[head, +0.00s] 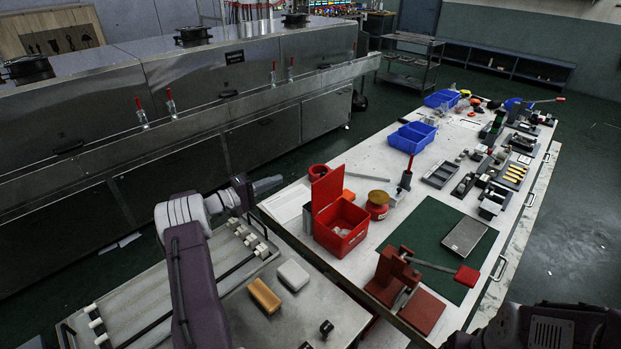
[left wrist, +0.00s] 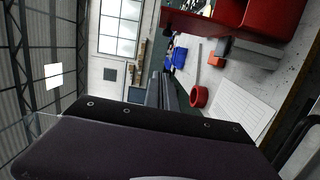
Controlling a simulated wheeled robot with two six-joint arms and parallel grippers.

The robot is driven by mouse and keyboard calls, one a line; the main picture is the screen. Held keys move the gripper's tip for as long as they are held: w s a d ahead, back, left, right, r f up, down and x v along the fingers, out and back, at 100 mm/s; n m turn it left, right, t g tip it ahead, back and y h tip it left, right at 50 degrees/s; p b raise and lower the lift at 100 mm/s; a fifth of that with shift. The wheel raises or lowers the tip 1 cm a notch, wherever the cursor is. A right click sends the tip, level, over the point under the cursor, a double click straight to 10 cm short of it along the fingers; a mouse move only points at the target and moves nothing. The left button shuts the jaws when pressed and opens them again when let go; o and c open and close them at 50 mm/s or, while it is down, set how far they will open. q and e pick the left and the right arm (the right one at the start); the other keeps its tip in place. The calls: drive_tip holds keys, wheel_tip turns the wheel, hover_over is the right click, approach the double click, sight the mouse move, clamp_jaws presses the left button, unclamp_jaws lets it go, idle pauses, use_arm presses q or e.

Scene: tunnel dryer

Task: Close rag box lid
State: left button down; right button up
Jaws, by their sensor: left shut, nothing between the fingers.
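The red rag box (head: 340,236) stands on the long workbench with its lid (head: 328,189) open and upright at the box's left side. In the left wrist view, my gripper fingers (left wrist: 162,92) show near the middle, and red parts of what looks like the box (left wrist: 275,12) show at the upper right edge. The fingers of my right gripper do not show.
A red ring-shaped item (head: 318,172) and a red-and-tan round container (head: 377,205) stand close behind the box. A white sheet (head: 286,203) lies left of the box.

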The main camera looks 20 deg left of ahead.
sight(325, 188)
use_arm(q)
drive_tip(key=w+d+p, duration=0.3)
drive_tip(key=w+d, duration=0.4)
drive_tip(key=d, duration=0.2)
drive_tip(key=shift+w+d, duration=0.15)
drive_tip(key=shift+d, duration=0.1)
drive_tip(key=shift+f, duration=0.15)
